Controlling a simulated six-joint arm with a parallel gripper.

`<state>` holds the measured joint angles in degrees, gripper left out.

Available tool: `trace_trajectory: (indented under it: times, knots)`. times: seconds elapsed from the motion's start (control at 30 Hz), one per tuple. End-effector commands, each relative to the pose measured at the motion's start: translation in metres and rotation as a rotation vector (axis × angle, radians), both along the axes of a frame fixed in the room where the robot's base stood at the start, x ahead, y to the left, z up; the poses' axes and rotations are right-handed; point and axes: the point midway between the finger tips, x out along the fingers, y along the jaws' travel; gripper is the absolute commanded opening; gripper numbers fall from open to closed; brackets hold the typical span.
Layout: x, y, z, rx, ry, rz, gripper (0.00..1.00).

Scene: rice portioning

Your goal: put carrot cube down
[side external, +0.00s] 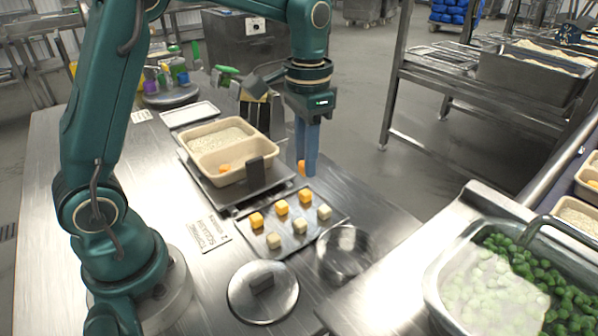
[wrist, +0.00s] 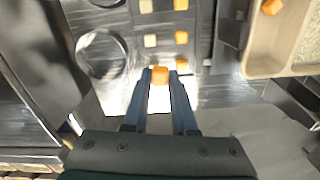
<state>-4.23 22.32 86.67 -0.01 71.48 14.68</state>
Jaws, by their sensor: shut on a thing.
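My gripper (side external: 304,160) has its long blue fingers pointing down and is shut on an orange carrot cube (side external: 301,167). The held cube (wrist: 160,75) shows between the fingertips in the wrist view. It hangs in the air, to the right of the beige container and beyond the small metal tray. The tray (side external: 289,245) bears several orange and pale cubes in two rows. The beige container (side external: 262,146) has rice in its far compartment and one carrot cube (side external: 224,168) in its near compartment. That cube also shows in the wrist view (wrist: 271,7).
A dark upright block (side external: 257,176) stands beside the container. A round metal bowl (side external: 345,252) and a lid (side external: 263,291) lie near the tray. A pan of green vegetables (side external: 510,280) is at the right. The table's right edge is close to my gripper.

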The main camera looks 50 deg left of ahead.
Motion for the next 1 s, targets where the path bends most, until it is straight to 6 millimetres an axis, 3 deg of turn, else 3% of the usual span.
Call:
trace_trajectory:
  times: [0.17, 0.37, 0.5, 0.7, 0.83, 1.0]
  knots:
    - [0.001, 0.038, 0.005, -0.002, 0.003, -0.117, 0.00]
    - [-0.010, 0.104, 0.010, -0.006, 0.003, -0.143, 0.00]
    - [-0.028, 0.154, 0.014, -0.006, 0.000, -0.110, 0.00]
    - [-0.064, 0.213, 0.018, -0.003, -0.005, 0.008, 0.00]
    - [-0.084, 0.236, 0.019, 0.000, -0.008, 0.105, 0.00]
    - [-0.098, 0.250, 0.018, 0.001, -0.008, 0.172, 0.00]
